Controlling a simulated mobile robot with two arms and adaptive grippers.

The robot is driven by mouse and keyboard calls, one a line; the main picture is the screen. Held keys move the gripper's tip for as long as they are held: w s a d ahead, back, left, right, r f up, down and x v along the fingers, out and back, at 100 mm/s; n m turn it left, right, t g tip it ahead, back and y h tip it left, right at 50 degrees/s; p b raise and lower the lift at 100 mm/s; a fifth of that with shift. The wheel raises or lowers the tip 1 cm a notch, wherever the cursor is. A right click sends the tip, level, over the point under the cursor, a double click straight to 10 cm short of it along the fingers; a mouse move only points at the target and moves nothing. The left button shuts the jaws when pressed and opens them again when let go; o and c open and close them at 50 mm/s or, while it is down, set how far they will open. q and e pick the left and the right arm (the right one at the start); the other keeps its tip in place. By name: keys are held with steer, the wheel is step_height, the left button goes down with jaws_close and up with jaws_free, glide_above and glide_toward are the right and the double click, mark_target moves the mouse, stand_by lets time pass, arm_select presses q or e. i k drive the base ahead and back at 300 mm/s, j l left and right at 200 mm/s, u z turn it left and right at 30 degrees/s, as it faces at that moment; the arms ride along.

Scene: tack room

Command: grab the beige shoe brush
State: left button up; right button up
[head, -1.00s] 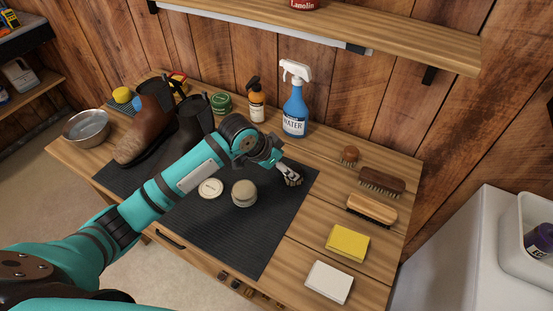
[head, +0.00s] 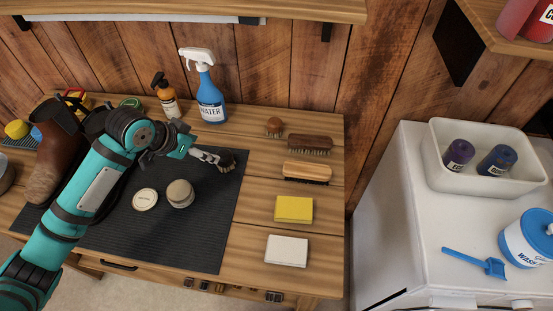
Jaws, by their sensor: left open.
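The beige shoe brush (head: 307,170), a light wooden block with dark bristles, lies on the right part of the workbench. It is between a dark brown brush (head: 310,143) behind it and a yellow sponge (head: 293,209) in front. My left gripper (head: 218,160) is open over the right side of the black mat, to the left of the beige brush and apart from it. A small dark round brush (head: 228,158) shows right at its fingertips; I cannot tell if they touch. My right gripper is not in view.
A small round brush (head: 274,126) stands behind the brushes. A white block (head: 287,250) lies in front of the sponge. A tin (head: 180,193) and a lid (head: 145,199) sit on the mat (head: 200,240). A blue spray bottle (head: 208,95) stands at the back.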

mark_target(294, 171)
steer(key=l+z, duration=0.3)
steer(key=z, duration=0.15)
steer(key=l+z, duration=0.4)
steer(key=j, duration=0.1)
